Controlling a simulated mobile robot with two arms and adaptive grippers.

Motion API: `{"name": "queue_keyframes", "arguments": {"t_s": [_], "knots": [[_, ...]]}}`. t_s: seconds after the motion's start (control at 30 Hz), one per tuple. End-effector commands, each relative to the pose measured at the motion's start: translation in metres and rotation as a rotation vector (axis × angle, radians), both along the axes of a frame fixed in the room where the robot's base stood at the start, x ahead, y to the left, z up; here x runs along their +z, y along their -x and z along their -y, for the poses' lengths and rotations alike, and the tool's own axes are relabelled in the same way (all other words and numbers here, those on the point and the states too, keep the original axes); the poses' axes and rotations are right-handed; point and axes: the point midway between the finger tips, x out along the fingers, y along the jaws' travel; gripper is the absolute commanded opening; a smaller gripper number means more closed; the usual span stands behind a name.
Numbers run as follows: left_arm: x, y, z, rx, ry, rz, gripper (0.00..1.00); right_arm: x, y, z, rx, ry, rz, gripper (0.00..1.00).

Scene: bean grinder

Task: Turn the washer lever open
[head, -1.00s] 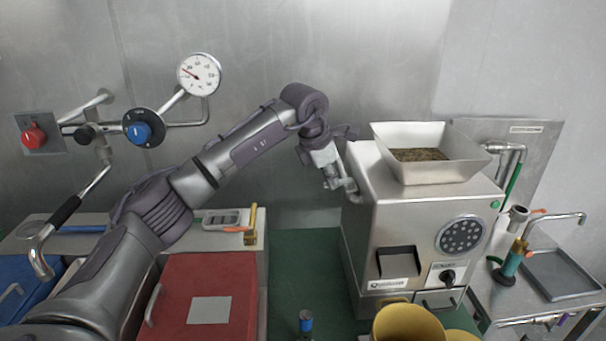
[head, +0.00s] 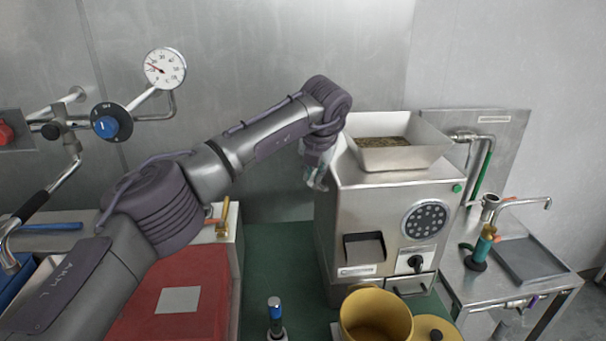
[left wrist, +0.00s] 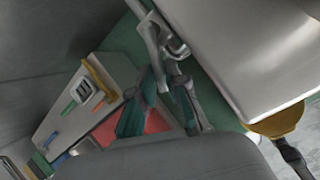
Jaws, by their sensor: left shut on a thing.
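A bare metal lever (left wrist: 152,38) with a bent end is on the side of the steel grinder (head: 345,215), seen in the left wrist view. I take it for the washer lever, though no label shows. My left gripper (head: 316,182) is at the upper left side of the grinder in the head view. In the left wrist view its fingers (left wrist: 168,80) are at the lever's bent end, shut on it. In the head view the gripper and wrist hide most of the lever. My right gripper is in neither view.
The hopper (head: 400,150) with beans tops the grinder. A yellow pot (head: 352,318) stands in front. A red box (head: 215,285) is at the lower left. A sink table (head: 540,290) is at the right. A pressure gauge (head: 164,68) is on the back wall.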

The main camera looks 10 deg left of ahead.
Motion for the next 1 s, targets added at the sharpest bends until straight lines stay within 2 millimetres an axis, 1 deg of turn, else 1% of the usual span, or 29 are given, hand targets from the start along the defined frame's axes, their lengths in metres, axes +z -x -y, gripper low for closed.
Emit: {"name": "queue_keyframes", "arguments": {"t_s": [0.07, 0.33, 0.6, 0.87, 0.9, 0.97, 1.0], "knots": [[0.001, 0.0, 0.004, 0.042, 0.0, 0.002, 0.0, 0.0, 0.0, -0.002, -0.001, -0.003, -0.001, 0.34], [0.001, 0.0, 0.008, 0.137, 0.001, 0.002, 0.0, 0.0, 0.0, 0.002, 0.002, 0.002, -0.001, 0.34], [0.001, 0.0, 0.009, 0.16, 0.0, 0.001, 0.0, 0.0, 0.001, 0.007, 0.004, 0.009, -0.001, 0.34], [0.001, 0.0, 0.009, 0.159, 0.001, 0.001, 0.0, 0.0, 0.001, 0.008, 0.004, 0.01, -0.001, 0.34], [0.001, 0.0, 0.009, 0.159, 0.001, 0.001, 0.17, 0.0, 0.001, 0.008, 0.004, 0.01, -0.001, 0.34], [0.001, 0.0, 0.009, 0.159, 0.001, 0.001, 0.27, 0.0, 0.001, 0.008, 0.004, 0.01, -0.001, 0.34], [0.001, 0.0, 0.009, 0.159, 0.001, 0.001, 0.34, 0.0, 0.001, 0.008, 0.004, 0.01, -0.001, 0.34]]}}
